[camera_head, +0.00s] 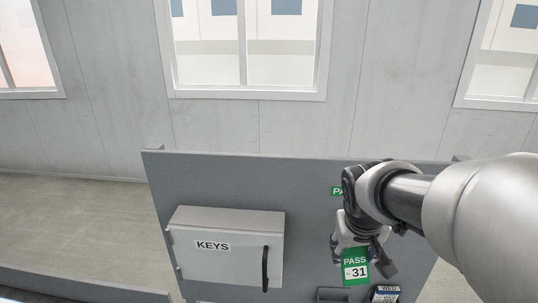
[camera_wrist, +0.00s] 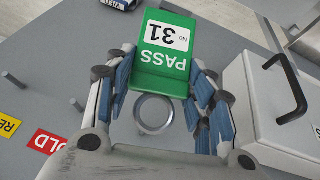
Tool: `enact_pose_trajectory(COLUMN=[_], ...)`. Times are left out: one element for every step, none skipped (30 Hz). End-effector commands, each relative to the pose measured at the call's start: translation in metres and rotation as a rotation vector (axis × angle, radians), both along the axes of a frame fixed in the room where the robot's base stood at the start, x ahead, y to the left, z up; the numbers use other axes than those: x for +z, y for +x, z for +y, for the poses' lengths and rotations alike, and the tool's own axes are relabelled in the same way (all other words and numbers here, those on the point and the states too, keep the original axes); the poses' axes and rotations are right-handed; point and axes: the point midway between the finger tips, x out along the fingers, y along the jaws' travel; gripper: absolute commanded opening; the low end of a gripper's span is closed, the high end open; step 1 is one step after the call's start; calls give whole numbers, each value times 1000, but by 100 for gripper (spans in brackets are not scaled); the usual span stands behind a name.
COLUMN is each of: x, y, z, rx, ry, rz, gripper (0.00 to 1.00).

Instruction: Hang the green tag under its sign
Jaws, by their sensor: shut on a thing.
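The green tag (camera_head: 355,262) reads PASS 31 and hangs from my gripper (camera_head: 357,246) in front of a grey board. In the wrist view the tag (camera_wrist: 164,50) is held between the two blue-padded fingers of my gripper (camera_wrist: 163,82), with its lettering upside down. A grey ring (camera_wrist: 137,113) shows at the tag's upper end, between the fingers. A green sign (camera_head: 336,191) with the letters PA showing is on the board, up and left of the tag. My arm hides the rest of it. Any peg under that sign is hidden.
The grey board (camera_head: 310,230) carries a KEYS cabinet (camera_head: 225,250) with a protruding black handle, left of my gripper. A red sign (camera_wrist: 47,141), a yellow sign (camera_wrist: 8,126) and two bare pegs (camera_wrist: 76,104) (camera_wrist: 14,80) show in the wrist view. A WED-marked item (camera_head: 386,293) is below right.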

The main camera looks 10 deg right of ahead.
Motion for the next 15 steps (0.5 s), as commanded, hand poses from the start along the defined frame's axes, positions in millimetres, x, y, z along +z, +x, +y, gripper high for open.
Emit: enact_pose_trajectory(x=[0,-1,0,0,0,-1,-1,-2,-2,-2,-2,-2,-2,-2,-3], y=[3,5,7,9,11,13,15,17,19,21,23,25,27,28,31], z=[-1,-1,-2,-2,-2,-3,-3,-4,-4,-4,-5,-5,-5,-6,-6], rx=[0,0,0,0,0,0,0,0,0,0,0,0,0,0,0], ry=[0,0,0,0,0,0,0,0,0,0,0,0,0,0,0], rz=[2,2,1,1,1,2,2,2,2,1,1,2,2,1,1], gripper=[32,32,32,32,32,32,32,32,32,32,32,32,32,32,32])
